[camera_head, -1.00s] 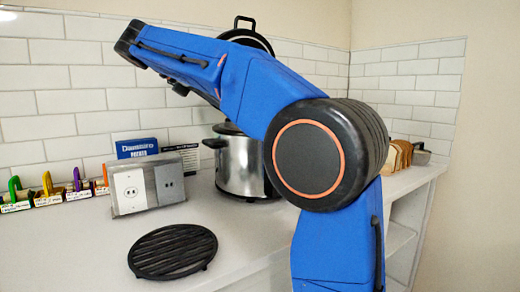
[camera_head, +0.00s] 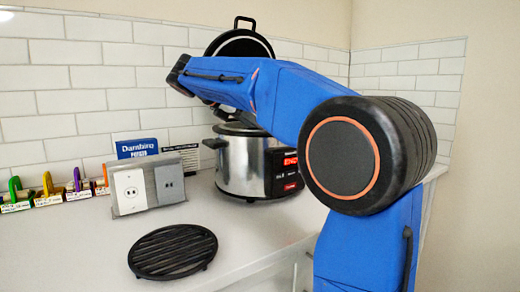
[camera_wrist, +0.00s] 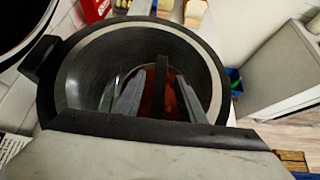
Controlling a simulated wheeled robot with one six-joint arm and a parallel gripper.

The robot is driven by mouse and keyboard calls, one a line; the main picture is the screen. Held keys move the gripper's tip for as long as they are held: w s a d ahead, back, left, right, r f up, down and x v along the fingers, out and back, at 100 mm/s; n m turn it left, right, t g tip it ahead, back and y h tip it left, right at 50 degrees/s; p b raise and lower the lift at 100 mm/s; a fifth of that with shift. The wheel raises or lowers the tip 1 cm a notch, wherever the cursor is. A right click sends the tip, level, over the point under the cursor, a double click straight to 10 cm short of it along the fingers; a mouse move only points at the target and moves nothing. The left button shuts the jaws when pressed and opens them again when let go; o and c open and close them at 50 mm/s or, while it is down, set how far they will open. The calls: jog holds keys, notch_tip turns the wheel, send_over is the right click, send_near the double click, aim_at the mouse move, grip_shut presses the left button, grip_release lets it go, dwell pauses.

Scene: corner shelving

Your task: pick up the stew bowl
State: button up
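A silver and black cooker (camera_head: 238,165) stands on the counter against the tiled wall. In the wrist view I look down into a round dark pot (camera_wrist: 85,75) with a pale rim and a black side handle. Something reddish-brown (camera_wrist: 172,97) shows at its bottom, partly hidden; I cannot tell whether this is the stew bowl or its contents. My gripper (camera_wrist: 160,100) points down over the pot, its two grey fingers apart with the reddish-brown stuff showing between them. A dark upright bar also shows between the fingers. In the head view my arm hides the fingertips.
A dark round lid or pan (camera_head: 240,43) with a handle stands above the cooker. A grey socket box (camera_head: 147,187), a blue box (camera_head: 137,149) and small coloured items (camera_head: 50,190) stand left. A black round grate (camera_head: 173,250) lies on the front counter, with clear space around it.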

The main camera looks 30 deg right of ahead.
jog(key=shift+x, duration=0.95)
grip_shut()
dwell(0.7)
